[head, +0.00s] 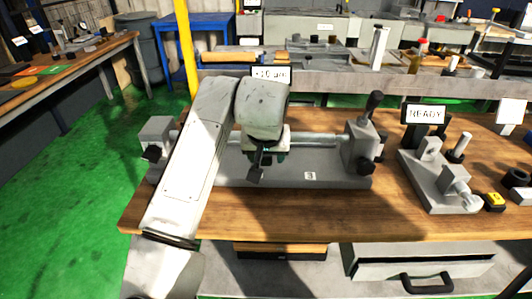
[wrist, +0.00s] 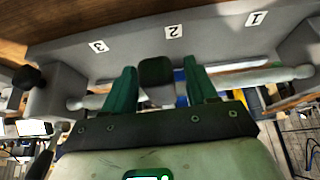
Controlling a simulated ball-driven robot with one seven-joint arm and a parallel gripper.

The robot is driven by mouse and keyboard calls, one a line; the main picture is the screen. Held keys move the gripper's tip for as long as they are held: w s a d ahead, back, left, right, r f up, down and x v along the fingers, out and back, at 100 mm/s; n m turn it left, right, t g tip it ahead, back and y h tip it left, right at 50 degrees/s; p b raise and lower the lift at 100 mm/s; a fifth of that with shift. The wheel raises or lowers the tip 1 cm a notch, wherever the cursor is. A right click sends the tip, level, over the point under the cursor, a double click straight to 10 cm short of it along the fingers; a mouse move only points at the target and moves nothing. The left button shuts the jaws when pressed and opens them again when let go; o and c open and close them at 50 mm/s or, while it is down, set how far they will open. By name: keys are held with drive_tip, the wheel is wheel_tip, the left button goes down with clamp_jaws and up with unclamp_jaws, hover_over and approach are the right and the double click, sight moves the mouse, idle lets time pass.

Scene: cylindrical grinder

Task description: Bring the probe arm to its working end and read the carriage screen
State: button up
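The grinder bed (head: 340,181) stands on the wooden bench, with a pale shaft (head: 318,140) between two end blocks. A small screen (head: 270,73) shows above my arm, reading about "-10 µm", its left part close to my arm. My gripper (head: 262,150) is over the middle of the shaft. In the wrist view its green fingers (wrist: 161,86) stand apart on either side of a dark grey knob (wrist: 156,71), perhaps the probe arm's handle; a gap shows at the right finger. The knob hangs at the bed's front in the head view (head: 257,166). The rest of the probe arm is hidden.
Number plates 3 (wrist: 98,46), 2 (wrist: 174,31) and 1 (wrist: 256,18) mark the bed. Right of it stand a fixture (head: 440,180), a READY sign (head: 425,114) and a yellow gauge (head: 494,201). A black lever (head: 374,104) rises from the right block.

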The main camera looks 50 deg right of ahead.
drive_tip(key=v, duration=1.1)
idle(1.3)
